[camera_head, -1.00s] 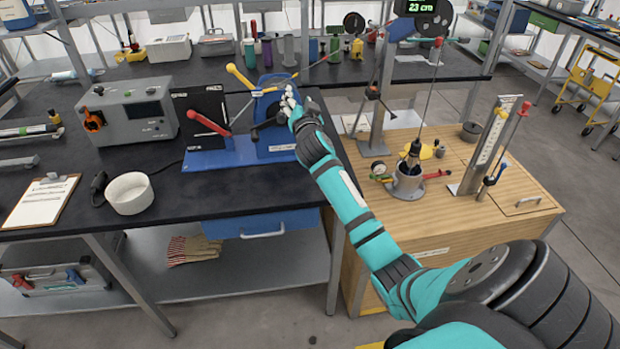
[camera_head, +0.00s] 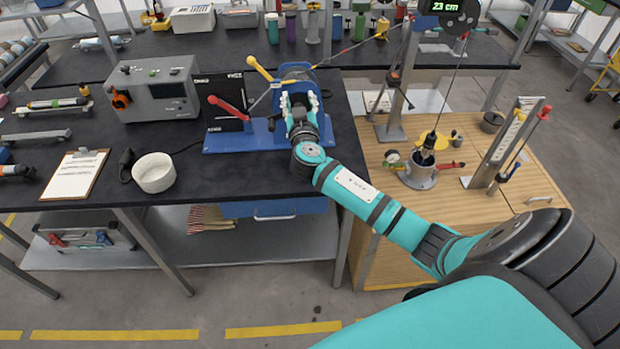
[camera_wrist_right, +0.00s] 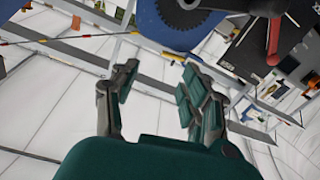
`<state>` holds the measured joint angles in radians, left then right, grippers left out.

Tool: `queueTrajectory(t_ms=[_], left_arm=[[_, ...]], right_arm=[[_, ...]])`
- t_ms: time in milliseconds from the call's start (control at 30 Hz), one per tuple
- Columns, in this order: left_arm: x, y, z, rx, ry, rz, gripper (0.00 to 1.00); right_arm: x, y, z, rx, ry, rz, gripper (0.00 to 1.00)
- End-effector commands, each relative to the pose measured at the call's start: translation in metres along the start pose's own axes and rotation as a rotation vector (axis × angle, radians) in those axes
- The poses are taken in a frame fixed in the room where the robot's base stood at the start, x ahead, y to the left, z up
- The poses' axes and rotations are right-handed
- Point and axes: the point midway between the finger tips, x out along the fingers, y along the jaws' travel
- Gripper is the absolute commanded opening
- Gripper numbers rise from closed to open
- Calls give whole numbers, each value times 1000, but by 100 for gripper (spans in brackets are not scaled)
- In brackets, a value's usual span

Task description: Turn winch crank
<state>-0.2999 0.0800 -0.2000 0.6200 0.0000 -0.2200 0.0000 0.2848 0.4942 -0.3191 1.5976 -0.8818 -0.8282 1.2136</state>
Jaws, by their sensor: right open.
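The blue winch (camera_head: 262,137) stands on the dark bench, with a yellow-handled lever (camera_head: 259,69) and a red-handled lever (camera_head: 228,106) on its left side. I cannot tell which of these is the crank. My right gripper (camera_head: 299,98) is open and empty, in front of the winch's right part and hiding some of it. In the right wrist view, the open fingers (camera_wrist_right: 155,88) have nothing between them. The winch's blue drum (camera_wrist_right: 198,18) and a red handle (camera_wrist_right: 273,35) lie beyond the fingertips, near the top. My left gripper is not in view.
A grey instrument box (camera_head: 158,90) and a black panel stand left of the winch.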

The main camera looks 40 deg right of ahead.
Motion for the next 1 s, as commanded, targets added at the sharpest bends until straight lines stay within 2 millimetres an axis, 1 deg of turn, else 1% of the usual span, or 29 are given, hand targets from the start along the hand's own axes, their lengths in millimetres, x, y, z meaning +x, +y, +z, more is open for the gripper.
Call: queueTrajectory(t_ms=[33, 100, 633, 700, 1000], left_arm=[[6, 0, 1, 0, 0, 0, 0], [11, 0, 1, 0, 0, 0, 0], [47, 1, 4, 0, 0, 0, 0], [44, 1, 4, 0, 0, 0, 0], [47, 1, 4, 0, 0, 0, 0]], right_arm=[[-11, -1, 4, 4, -1, -3, 46], [-25, -2, 5, 5, -2, -4, 46], [-131, 0, 4, 6, -2, -2, 46], [-127, -3, 15, -20, -28, -10, 46], [-121, -19, 73, -99, -134, -62, 46]])
